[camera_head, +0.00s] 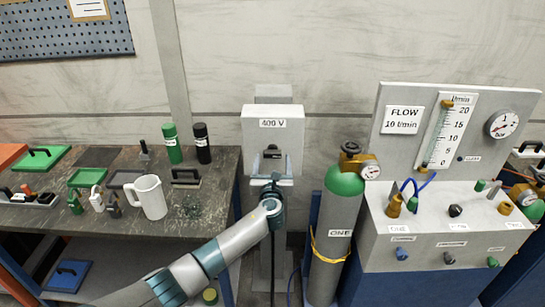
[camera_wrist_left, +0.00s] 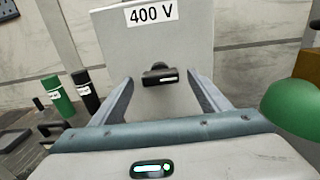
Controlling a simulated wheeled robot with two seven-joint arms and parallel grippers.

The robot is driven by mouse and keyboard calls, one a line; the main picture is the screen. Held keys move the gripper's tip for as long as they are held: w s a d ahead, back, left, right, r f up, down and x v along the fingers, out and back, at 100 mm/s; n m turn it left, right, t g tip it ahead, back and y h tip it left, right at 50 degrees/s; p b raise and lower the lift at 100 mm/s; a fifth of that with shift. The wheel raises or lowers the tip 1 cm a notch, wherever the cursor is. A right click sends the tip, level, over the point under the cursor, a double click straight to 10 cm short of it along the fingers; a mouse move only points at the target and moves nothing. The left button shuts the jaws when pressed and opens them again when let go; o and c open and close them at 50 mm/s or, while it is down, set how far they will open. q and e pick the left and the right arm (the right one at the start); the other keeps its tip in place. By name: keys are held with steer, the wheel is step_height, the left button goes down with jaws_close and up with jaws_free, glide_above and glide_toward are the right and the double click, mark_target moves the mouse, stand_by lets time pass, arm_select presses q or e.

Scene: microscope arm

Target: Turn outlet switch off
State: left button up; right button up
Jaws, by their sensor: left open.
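The outlet is a light grey box (camera_head: 285,128) labelled 400 V on a post in the middle of the head view. Its black switch knob (camera_head: 271,153) sits on the front face. In the left wrist view the knob (camera_wrist_left: 160,74) has a roughly level handle with a white mark. My left gripper (camera_head: 272,178) is just in front of and below the knob. In the wrist view its open fingers (camera_wrist_left: 163,93) stand to either side of the knob, with nothing between them; whether they touch it cannot be told. My right gripper is not in view.
A grey flow panel (camera_head: 450,240) is further right. On the left, a workbench (camera_head: 120,225) carries a white jug (camera_head: 151,197), bottles (camera_head: 173,144) and tools.

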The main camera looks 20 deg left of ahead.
mark_target(273, 154)
arm_select(q)
steer(key=shift+x, duration=1.1)
steer(key=shift+c, duration=0.7)
steer(key=c, duration=0.9)
steer(key=shift+c, duration=0.2)
